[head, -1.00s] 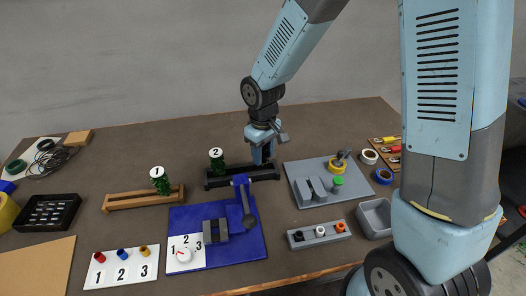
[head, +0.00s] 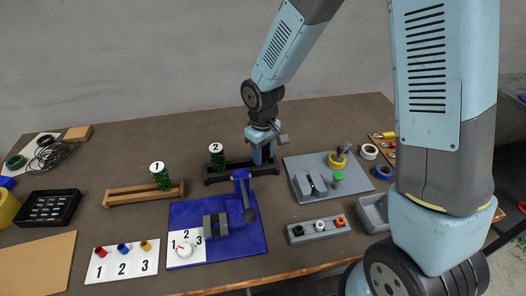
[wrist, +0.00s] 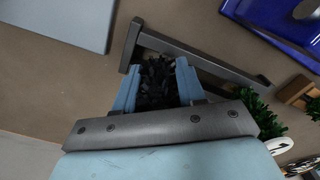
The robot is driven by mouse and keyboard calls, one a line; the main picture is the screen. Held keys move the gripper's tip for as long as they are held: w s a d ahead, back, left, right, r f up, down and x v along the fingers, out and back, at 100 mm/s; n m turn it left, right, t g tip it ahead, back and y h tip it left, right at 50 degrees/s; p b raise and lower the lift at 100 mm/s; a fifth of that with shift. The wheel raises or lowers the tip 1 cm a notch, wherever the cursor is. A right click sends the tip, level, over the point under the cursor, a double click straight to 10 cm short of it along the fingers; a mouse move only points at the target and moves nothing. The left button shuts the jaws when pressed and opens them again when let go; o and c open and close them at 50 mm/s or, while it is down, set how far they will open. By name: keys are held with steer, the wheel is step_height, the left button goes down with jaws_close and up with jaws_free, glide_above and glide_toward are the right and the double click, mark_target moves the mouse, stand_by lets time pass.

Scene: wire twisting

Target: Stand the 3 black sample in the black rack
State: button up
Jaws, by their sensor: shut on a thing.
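My gripper (wrist: 157,88) is shut on a black bristly sample (wrist: 157,75), which shows between the fingers in the wrist view. No number shows on it. In the head view my gripper (head: 263,153) points down over the right part of the black rack (head: 231,175), and the held sample is hidden there. The rack's long bar (wrist: 200,58) runs just beyond the sample in the wrist view. I cannot tell whether the sample's foot is in the rack. A green sample marked 2 (head: 217,158) stands at the rack's left part.
A green sample marked 1 (head: 160,179) stands in a wooden rack (head: 128,196) to the left. A blue board (head: 245,240) with a clamp and dial lies in front. A grey plate (head: 300,168) is close on the right. Bare table lies behind the racks.

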steer(key=shift+f, duration=0.35)
steer(key=o, duration=1)
step_height(320, 180, up, 14)
steer(key=shift+f, duration=0.2)
steer(key=s+d+r+m+t, duration=0.2)
steer(key=s+d+r, duration=0.3)
steer(key=d, duration=0.4)
steer(key=s+d+r+m+t, duration=0.1)
steer(key=s+d+r+m, duration=0.3)
steer(key=d, duration=0.5)
steer(key=s+d+r+m+t, duration=0.2)
steer(key=s+d+r, duration=0.3)
steer(key=d+r, duration=0.3)
steer(key=shift+s+d+m+t, duration=0.3)
steer(key=shift+s+d+m, duration=0.1)
steer(key=shift+m, duration=0.4)
